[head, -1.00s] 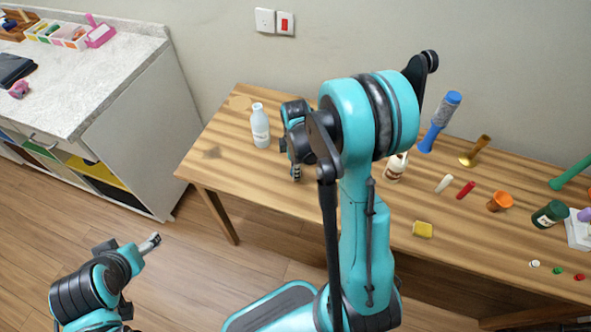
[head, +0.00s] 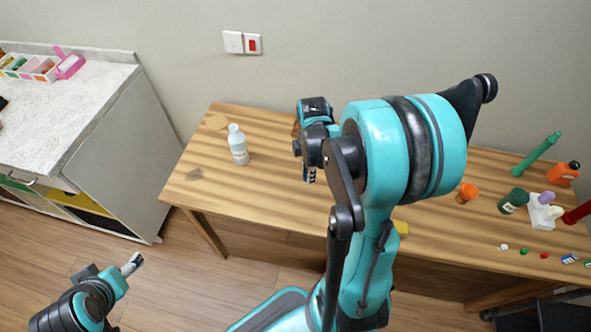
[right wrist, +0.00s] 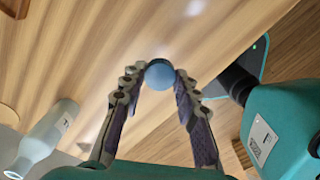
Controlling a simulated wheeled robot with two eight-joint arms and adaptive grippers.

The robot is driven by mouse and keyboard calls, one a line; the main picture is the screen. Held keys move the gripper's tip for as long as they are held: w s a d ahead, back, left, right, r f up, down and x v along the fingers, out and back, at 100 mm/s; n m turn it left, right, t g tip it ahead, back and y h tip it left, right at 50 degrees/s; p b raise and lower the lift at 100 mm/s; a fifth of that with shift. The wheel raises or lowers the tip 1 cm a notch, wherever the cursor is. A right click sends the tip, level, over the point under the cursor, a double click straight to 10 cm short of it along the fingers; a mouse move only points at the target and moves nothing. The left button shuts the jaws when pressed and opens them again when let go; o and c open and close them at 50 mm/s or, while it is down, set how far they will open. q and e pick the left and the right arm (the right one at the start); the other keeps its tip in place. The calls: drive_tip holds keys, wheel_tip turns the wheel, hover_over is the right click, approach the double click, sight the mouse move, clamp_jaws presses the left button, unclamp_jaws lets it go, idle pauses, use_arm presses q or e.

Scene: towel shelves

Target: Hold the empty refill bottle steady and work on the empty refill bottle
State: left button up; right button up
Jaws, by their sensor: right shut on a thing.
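A pale grey-white bottle (head: 238,146), which I take to be the empty refill bottle, stands upright on the left part of the wooden table. In the right wrist view the bottle (right wrist: 44,140) is at the lower left, apart from the fingers. My right gripper (head: 309,174) is right of the bottle, low over the table. In its wrist view the fingers (right wrist: 150,78) are shut on a small blue round thing (right wrist: 159,74). My left gripper (head: 132,264) is at the lower left, off the table; its jaw opening is unclear.
Along the right of the wooden table (head: 240,190) stand a dark green jar (head: 513,201), an orange piece (head: 466,193), a green tube (head: 537,154) and an orange bottle (head: 565,173). Several small caps lie at the front right. A white counter (head: 75,105) stands at the left.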

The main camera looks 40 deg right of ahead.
drive_tip(key=shift+s+d+r, duration=0.2)
drive_tip(key=shift+s, duration=0.05)
drive_tip(key=w+a+f+m, duration=0.1)
drive_tip(key=w+a+m, duration=0.4)
drive_tip(key=a, duration=0.4)
drive_tip(key=w+a+f+m, duration=0.2)
drive_tip(key=w+a+m, duration=0.2)
drive_tip(key=a+m, duration=0.4)
drive_tip(key=shift+w+a+m, duration=0.3)
drive_tip(key=shift+w+a, duration=0.1)
drive_tip(key=shift+a, duration=0.05)
